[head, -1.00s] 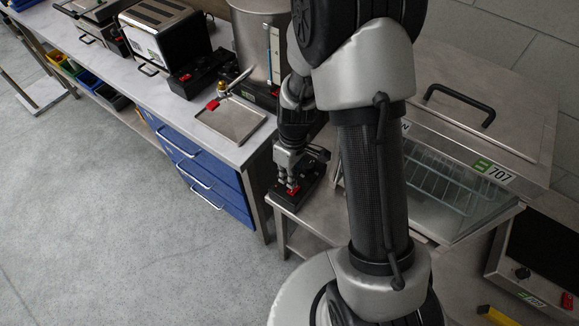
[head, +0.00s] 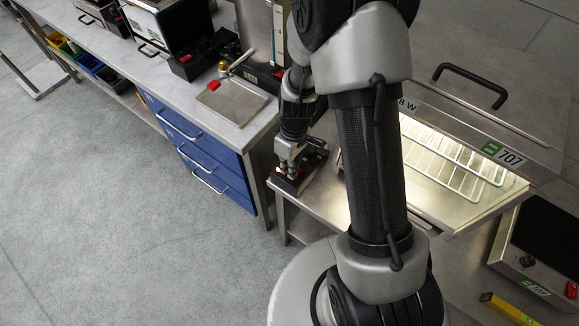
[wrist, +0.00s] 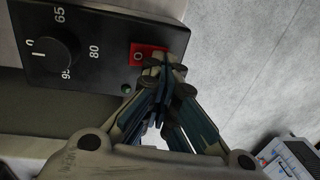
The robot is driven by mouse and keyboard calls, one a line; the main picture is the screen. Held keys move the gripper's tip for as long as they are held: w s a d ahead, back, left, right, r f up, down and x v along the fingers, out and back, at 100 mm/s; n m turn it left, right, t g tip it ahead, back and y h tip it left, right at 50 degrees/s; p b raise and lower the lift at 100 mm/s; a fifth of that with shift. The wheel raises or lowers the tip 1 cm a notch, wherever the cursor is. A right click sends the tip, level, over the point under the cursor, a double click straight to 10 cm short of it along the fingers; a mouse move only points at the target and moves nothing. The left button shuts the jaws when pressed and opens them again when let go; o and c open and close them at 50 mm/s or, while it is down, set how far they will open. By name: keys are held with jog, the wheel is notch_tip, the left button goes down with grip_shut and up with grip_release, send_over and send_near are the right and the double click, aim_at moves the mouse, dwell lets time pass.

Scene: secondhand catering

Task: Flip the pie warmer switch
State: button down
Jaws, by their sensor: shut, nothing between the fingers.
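The pie warmer (head: 520,165) is a steel cabinet with a glass front, a wire rack and a 707 label, right of my arm in the head view. Its inside is brightly lit. A black control box (head: 314,158) sits at its left on the steel bench. In the wrist view the control box (wrist: 92,22) carries a temperature dial (wrist: 52,52) and a red rocker switch (wrist: 143,50) marked O. My gripper (head: 288,172) is shut and empty, pointing down over the box. In the wrist view its fingertips (wrist: 165,68) overlap the switch's right side; contact cannot be told.
A counter with blue drawers (head: 200,150) stands left of the bench, holding a steel tray (head: 232,102) and an urn. Another appliance (head: 540,255) with a red switch stands at the lower right. The grey floor at left is clear.

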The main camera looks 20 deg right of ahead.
jog(key=shift+w+d+r, duration=0.15)
jog(key=shift+w+d, duration=0.3)
jog(key=shift+d, duration=0.15)
jog(key=shift+r, duration=0.1)
notch_tip(320, 180, up, 14)
jog(key=s+a+p, duration=0.1)
jog(key=p, duration=0.4)
jog(key=shift+a+p, duration=0.2)
jog(key=shift+p, duration=0.1)
